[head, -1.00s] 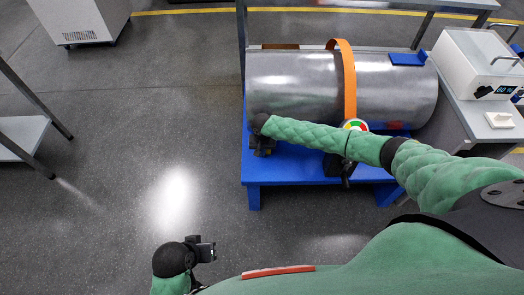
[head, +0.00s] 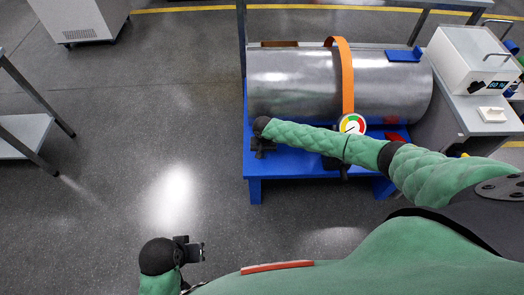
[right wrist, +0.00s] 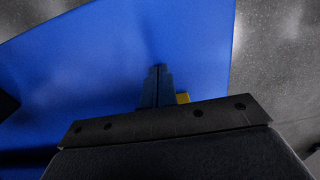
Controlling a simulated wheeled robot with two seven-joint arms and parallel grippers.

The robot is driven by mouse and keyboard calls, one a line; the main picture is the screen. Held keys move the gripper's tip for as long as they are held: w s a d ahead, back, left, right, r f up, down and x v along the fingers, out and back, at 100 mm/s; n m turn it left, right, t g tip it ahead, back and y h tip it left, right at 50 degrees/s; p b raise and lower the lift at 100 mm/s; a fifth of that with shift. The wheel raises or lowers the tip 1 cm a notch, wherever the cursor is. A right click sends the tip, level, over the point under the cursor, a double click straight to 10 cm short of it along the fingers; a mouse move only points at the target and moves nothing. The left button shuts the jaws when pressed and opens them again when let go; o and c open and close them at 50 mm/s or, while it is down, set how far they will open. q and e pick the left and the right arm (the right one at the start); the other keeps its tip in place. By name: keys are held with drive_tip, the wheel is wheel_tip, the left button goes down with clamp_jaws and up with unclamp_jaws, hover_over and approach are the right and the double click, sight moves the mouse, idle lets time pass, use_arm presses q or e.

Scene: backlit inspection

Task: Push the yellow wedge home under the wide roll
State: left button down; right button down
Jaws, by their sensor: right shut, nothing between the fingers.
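The wide roll (head: 300,82) is a shiny metal cylinder lying on a blue stand (head: 290,187), with an orange strap (head: 346,75) around it. My right gripper (head: 262,152) is at the stand's left front, in front of the roll's left end. In the right wrist view its fingers (right wrist: 157,88) are shut and empty over the blue surface. A small piece of the yellow wedge (right wrist: 183,98) shows just right of the fingers; the rest is hidden, and contact is unclear. I cannot make out the wedge in the head view. My left gripper (head: 196,252) is over the floor, away from the stand.
A round gauge (head: 352,124) and a red item (head: 397,137) are at the roll's front right. A blue block (head: 404,55) sits on the roll's top right. A white box (head: 470,58) stands on the right bench. The floor left of the stand is clear.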

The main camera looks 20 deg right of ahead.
drive_tip(key=shift+s+r, duration=0.15)
drive_tip(key=shift+r, duration=0.3)
wheel_tip(320, 180, up, 9)
drive_tip(key=b, duration=0.1)
